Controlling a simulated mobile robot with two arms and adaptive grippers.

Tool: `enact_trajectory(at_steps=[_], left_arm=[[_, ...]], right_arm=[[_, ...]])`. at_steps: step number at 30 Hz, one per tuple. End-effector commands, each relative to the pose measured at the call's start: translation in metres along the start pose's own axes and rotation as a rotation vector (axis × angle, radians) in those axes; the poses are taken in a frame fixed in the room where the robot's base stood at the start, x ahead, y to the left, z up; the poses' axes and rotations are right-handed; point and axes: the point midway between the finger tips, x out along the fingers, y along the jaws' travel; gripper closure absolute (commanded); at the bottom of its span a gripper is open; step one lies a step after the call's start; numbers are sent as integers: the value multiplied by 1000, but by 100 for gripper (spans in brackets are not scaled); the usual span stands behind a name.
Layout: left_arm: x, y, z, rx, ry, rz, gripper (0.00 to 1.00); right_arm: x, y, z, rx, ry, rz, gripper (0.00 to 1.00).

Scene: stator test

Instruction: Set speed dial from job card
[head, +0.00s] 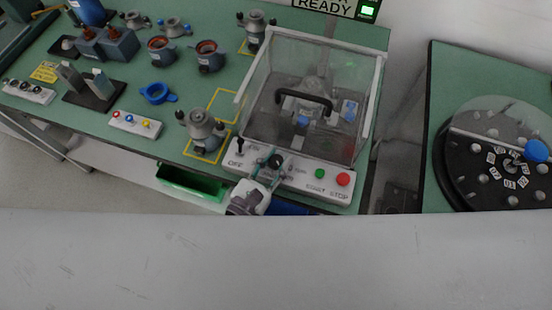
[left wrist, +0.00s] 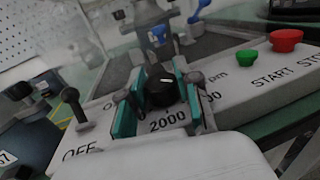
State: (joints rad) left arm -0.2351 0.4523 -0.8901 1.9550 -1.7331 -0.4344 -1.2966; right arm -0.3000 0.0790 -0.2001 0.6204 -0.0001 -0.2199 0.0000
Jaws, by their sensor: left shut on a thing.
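The black speed dial (left wrist: 161,90) sits on the white control panel (left wrist: 245,103), with 2000 printed in front of it and other marks partly hidden. In the head view the dial (head: 275,161) is at the panel's front middle. My left gripper (left wrist: 160,100) has its teal-padded fingers on either side of the dial and is shut on it; in the head view the gripper (head: 267,171) reaches in from the front edge. A faint light mark shows on the dial, but its setting cannot be read. A job card cannot be made out for certain. My right gripper is out of view.
The panel also holds an OFF lever (left wrist: 74,108), a green START button (left wrist: 246,57) and a red STOP button (left wrist: 286,40). A clear enclosure (head: 310,95) stands behind it. A sign (head: 325,6) reads READY. A round black turntable (head: 490,170) is at right.

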Motion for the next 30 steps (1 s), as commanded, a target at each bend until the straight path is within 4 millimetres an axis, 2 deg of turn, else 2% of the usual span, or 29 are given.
enact_trajectory(at_steps=[20,21,25,30], left_arm=[[0,0,0,1,-1,-63,100],[0,0,0,1,-1,-63,63],[0,0,0,1,-1,-63,41],[0,0,0,0,-1,-63,41]], right_arm=[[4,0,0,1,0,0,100],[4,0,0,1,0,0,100],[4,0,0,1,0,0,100],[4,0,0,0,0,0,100]])
